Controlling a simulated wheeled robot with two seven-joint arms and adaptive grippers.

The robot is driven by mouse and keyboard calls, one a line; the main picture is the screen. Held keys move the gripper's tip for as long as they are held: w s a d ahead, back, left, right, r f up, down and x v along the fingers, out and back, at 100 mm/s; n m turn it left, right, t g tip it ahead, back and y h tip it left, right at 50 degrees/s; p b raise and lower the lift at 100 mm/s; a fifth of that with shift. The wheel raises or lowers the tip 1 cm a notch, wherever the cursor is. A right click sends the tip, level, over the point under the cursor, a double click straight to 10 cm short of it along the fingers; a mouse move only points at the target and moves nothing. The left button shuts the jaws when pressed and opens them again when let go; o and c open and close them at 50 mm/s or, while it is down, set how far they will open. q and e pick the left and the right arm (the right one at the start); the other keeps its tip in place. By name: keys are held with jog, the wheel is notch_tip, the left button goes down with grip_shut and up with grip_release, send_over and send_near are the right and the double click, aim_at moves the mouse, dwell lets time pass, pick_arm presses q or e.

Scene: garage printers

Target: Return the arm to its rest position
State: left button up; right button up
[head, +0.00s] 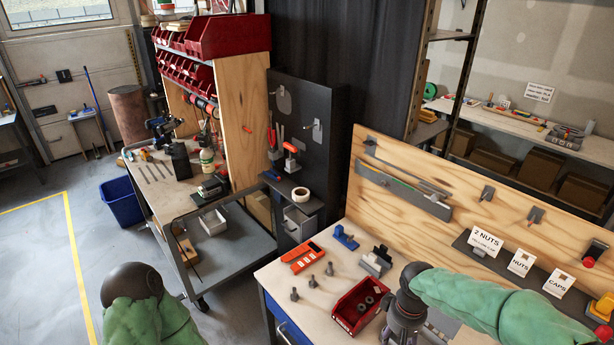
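My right arm comes in from the right in a green sleeve, over the workbench (338,267). Its dark gripper (396,334) points down just right of the red bin (347,321), at the bottom edge of the picture. Its fingers are too dark and small to tell whether they are open or shut, and I see nothing clearly held. My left arm shows at the bottom left as a green sleeve with a dark rounded joint. Its gripper is not in view.
The red bin holds a few grey nuts (361,307). Several bolts (312,281), an orange tool (303,257), a blue clamp (345,238) and a grey fixture (376,261) stand on the bench. A wooden backboard (515,225) rises behind. Open floor lies at left beside a blue bin (122,202).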

jog(key=s+a+f+m+y, duration=0.1)
jog(key=s+a+f+y, duration=0.15)
jog(key=f, duration=0.55)
jog(key=s+a+f+m+y, duration=0.1)
jog(key=a+f, duration=0.3)
jog(key=f, duration=0.4)
jog(key=s+a+f+m, duration=0.4)
jog(key=s+f, duration=0.7)
pick_arm(q)
notch_tip(320, 180, down, 13)
jog(key=b, duration=1.2)
jog(key=shift+w+d+r, duration=0.15)
jog(key=shift+w, duration=0.2)
pick_arm(e)
notch_tip(320, 180, down, 10)
jog(key=w+a+n, duration=0.1)
jog(key=w, duration=0.1)
jog(key=shift+a+f+t, duration=0.15)
jog(key=shift+a+t, duration=0.15)
jog(key=shift+a, duration=0.05)
jog(key=shift+w, duration=0.1)
jog(key=shift+c, duration=0.3)
